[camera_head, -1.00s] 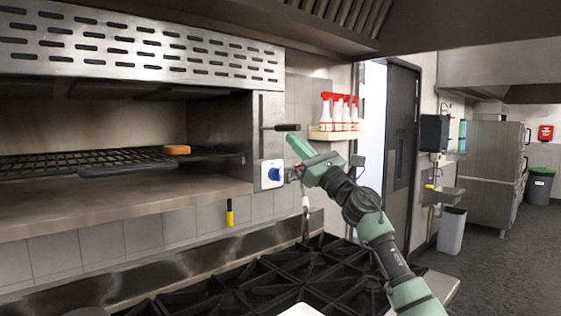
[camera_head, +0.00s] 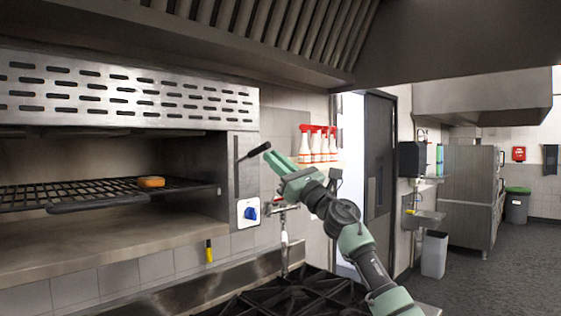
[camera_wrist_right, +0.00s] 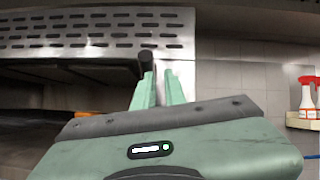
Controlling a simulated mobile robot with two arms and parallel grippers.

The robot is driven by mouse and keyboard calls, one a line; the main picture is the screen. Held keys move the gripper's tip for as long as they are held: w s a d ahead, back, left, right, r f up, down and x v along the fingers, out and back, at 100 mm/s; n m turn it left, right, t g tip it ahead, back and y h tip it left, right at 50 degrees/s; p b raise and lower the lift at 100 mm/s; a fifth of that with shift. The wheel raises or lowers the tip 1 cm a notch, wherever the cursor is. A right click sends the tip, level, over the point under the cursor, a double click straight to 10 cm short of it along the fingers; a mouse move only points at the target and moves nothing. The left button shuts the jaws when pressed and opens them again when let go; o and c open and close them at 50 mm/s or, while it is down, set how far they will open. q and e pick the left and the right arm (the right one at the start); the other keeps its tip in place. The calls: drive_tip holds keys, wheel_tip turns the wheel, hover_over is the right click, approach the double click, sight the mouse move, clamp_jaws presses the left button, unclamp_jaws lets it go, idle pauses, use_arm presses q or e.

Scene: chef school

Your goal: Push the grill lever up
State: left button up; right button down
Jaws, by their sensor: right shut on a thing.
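The grill lever (camera_head: 254,151) is a short dark bar standing out from a vertical slot at the grill's right side, its outer end a little higher. My right gripper (camera_head: 270,156) is at the lever's outer end, with its green fingers close together and shut on it. In the right wrist view the lever's black end (camera_wrist_right: 147,62) shows at the fingertips (camera_wrist_right: 160,84). The grill (camera_head: 130,95) has a slotted steel front above an open rack. My left gripper is not in view.
An orange-brown piece of food (camera_head: 151,181) lies on the grill rack (camera_head: 80,193). A blue knob (camera_head: 251,213) sits below the lever. Spray bottles (camera_head: 317,145) stand on a wall shelf to the right. Black burner grates (camera_head: 290,297) lie below my arm.

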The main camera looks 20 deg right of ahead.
drive_tip(key=shift+s+r, duration=0.2)
drive_tip(key=shift+r, duration=0.4)
drive_tip(key=shift+s+r, duration=0.2)
drive_tip(key=shift+r, duration=0.4)
wheel_tip(320, 180, down, 6)
drive_tip(key=b, duration=0.5)
drive_tip(key=s+d+r+b, duration=0.1)
drive_tip(key=s+d, duration=0.4)
drive_tip(key=s, duration=0.4)
drive_tip(key=shift+s+b, duration=0.15)
drive_tip(key=shift+b, duration=0.2)
drive_tip(key=shift+d, duration=0.15)
